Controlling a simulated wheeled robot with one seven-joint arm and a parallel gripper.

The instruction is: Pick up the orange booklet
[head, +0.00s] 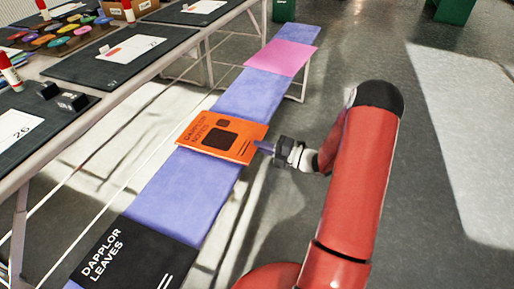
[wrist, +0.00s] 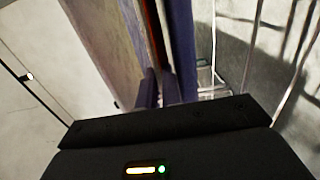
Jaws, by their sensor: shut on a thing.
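The orange booklet (head: 222,135) has dark print and dark squares on its cover. In the head view it lies flat over the blue-violet bench (head: 180,193), with its right edge reaching the bench's right side. My gripper (head: 265,147) comes from the right and is shut on that right edge. In the wrist view the two fingers (wrist: 160,85) stand close together, with a thin red-orange strip (wrist: 154,32) beyond them. I cannot tell whether the booklet touches the bench or is slightly above it.
A black booklet (head: 121,254) marked DAPPLOR LEAVES lies on the near end of the bench. A pink sheet (head: 281,57) lies farther along. Tables with black mats (head: 122,60) stand on the left. Open grey floor (head: 400,220) is on the right.

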